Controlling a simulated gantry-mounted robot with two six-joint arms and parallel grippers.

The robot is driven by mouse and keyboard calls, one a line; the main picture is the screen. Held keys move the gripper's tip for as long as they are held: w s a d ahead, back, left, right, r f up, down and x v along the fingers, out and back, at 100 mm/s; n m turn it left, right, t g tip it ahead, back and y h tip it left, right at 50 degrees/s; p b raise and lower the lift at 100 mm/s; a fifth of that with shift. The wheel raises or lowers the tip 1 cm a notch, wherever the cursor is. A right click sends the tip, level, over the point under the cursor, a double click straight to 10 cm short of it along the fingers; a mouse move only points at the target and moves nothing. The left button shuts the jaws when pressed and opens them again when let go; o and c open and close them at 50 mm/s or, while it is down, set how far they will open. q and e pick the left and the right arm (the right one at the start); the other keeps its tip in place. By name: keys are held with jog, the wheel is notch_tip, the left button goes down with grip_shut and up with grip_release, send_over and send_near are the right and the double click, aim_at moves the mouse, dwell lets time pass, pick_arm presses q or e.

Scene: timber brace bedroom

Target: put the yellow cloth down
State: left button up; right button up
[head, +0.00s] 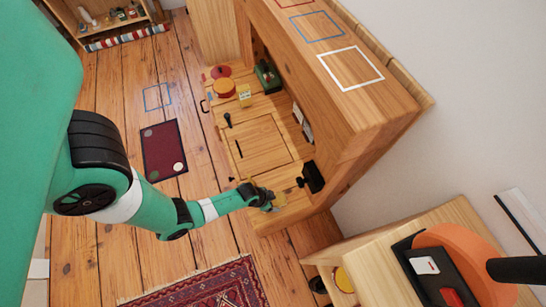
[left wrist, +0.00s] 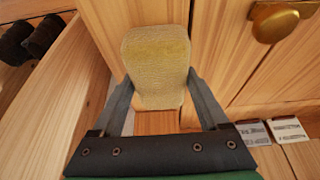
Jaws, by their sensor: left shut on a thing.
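My left gripper (head: 266,197) reaches in over the near end of the wooden cabinet in the head view. In the left wrist view, my left gripper (left wrist: 158,85) is shut on the yellow cloth (left wrist: 157,60), a pale yellow, rounded, textured piece between its two fingers. The cloth also shows small and pale at the gripper's tip in the head view (head: 279,202). In the left wrist view it is in front of wooden panels; I cannot tell whether it touches them. My right gripper is not in view.
A black object (head: 312,177) is close to the right of the gripper. A brass knob (left wrist: 273,22) and two small cards (left wrist: 287,129) are right of the cloth.

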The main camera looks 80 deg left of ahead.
pick_arm(q)
jog(key=shift+f, duration=0.25)
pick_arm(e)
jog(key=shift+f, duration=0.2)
pick_arm(q)
jog(key=shift+f, duration=0.15)
jog(key=o, duration=1.1)
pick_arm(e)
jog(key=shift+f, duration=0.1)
